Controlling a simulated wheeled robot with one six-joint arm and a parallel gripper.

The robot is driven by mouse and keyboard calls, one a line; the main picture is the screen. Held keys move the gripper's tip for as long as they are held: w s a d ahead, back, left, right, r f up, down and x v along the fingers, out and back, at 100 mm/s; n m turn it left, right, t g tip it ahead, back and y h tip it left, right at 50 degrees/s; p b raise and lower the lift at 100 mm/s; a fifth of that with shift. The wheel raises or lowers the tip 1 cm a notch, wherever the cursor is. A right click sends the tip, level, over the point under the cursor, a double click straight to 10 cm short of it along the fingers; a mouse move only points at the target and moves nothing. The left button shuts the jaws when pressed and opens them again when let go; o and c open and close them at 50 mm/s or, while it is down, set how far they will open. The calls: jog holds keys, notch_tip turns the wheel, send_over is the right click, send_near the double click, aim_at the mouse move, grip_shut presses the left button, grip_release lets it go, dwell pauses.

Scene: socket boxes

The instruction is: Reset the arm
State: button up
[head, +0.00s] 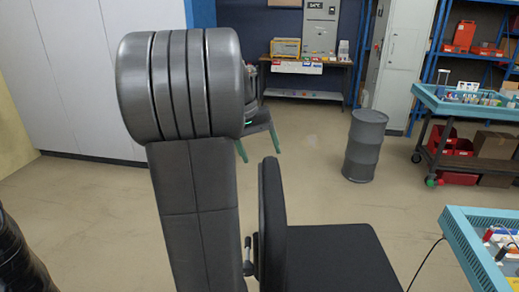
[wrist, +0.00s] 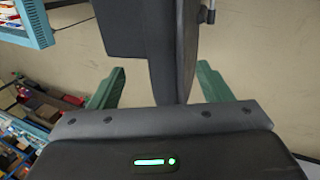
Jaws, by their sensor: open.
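My gripper (head: 259,152) shows in the head view behind my large dark grey arm links, which hide most of its body. Its two green fingers point down and are spread apart, with floor between them. In the wrist view my gripper (wrist: 162,70) has a green finger on each side and holds nothing. A black chair (wrist: 145,30) shows beyond the fingers there, and its narrow edge lies in line with the gap.
The black chair (head: 330,258) stands close in front, right of my arm. A blue-edged table (head: 462,240) is at lower right. A grey barrel (head: 365,145) and a workbench (head: 308,68) stand farther back. Open floor lies between the chair and barrel.

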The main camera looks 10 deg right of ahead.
aim_at(269, 179)
jog(key=p+x, duration=0.1)
jog(key=x, duration=1.2)
jog(key=shift+f, duration=0.35)
jog(key=shift+w+a+r, duration=0.1)
jog(key=shift+w+a, duration=0.05)
jog(key=shift+a, duration=0.15)
jog(key=shift+r, duration=0.15)
